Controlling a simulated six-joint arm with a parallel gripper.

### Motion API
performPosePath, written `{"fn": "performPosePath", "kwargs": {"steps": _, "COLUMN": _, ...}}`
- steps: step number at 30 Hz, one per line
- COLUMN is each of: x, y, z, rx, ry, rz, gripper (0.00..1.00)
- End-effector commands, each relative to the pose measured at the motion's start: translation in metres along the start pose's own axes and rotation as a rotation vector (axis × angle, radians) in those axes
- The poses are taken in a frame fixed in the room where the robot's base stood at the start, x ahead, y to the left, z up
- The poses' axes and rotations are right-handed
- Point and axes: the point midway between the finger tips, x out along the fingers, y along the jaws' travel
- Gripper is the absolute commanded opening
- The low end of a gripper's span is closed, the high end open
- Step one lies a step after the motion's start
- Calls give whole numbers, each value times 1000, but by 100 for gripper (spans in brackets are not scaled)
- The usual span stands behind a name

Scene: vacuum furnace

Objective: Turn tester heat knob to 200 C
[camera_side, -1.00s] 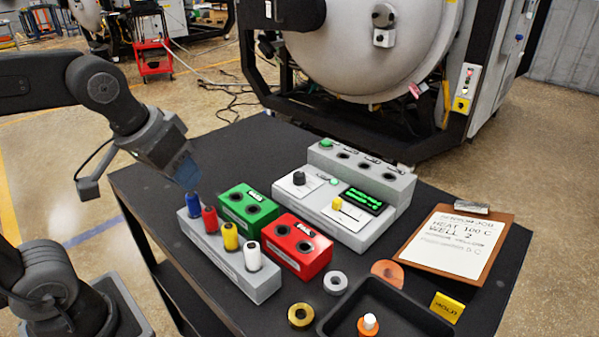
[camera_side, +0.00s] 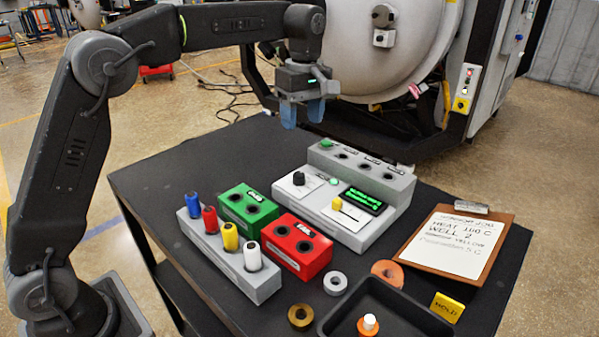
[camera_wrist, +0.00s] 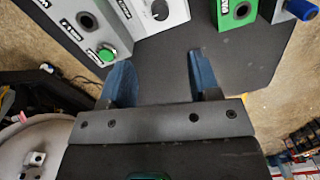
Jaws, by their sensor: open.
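The tester (camera_side: 356,227) is a grey console on the black table, with a green button, several wells at the back and a small green-lit display. Its black heat knob (camera_side: 298,178) stands on a white dial plate at the left; it also shows in the wrist view (camera_wrist: 160,10) near the top edge. My gripper (camera_side: 303,118) is open and empty, fingers pointing down, above and behind the knob and apart from it. In the wrist view its blue fingers (camera_wrist: 159,75) straddle bare table. The knob's setting is too small to read.
A green block (camera_side: 247,209), a red block (camera_side: 297,247) and a grey rack (camera_side: 235,265) with coloured plugs stand in front. A clipboard (camera_side: 460,247) lies right, beside a black tray (camera_side: 385,312). The furnace (camera_side: 375,50) stands close behind.

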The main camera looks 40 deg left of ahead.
Motion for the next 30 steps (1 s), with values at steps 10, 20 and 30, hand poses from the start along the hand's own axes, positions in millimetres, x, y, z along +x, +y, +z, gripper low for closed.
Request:
{"fn": "performPosePath", "kwargs": {"steps": 10, "x": 55, "y": -1, "z": 0, "rx": 1, "ry": -1, "rz": -4, "gripper": 56}}
{"fn": "performPosePath", "kwargs": {"steps": 20, "x": 116, "y": -1, "z": 0, "rx": 1, "ry": -1, "rz": -3, "gripper": 56}}
{"fn": "performPosePath", "kwargs": {"steps": 30, "x": 136, "y": 0, "z": 0, "rx": 2, "ry": 0, "rz": 1, "gripper": 56}}
